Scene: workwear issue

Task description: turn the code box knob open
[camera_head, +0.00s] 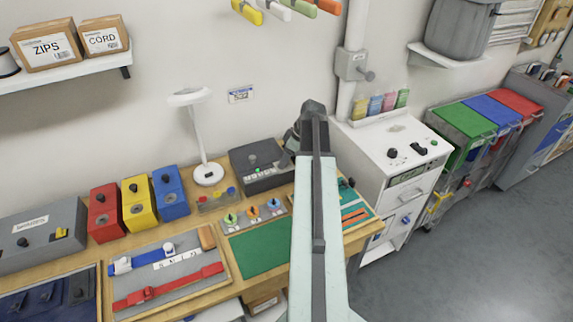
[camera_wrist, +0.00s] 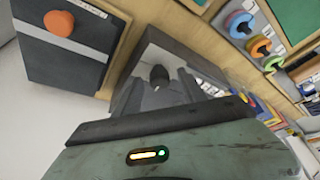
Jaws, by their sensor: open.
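The code box is most likely the dark grey box (camera_head: 262,182) with a small green light and a row of pale marks, at the back of the workbench. My gripper (camera_head: 292,152) is at its right end and hides part of it. In the wrist view a grey box (camera_wrist: 126,95) with a round black knob (camera_wrist: 160,76) lies ahead. The grey jaws of my gripper (camera_wrist: 168,90) are open and close to this knob. I cannot tell whether they touch it. Which way the knob is turned cannot be made out.
A dark box with an orange knob (camera_wrist: 59,23) stands beside the grey box in the wrist view. A lamp (camera_head: 207,174) and red, yellow and blue boxes (camera_head: 138,208) stand to the left. Coloured ring dials (camera_head: 253,211) lie in front. A white cabinet (camera_head: 388,150) stands right.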

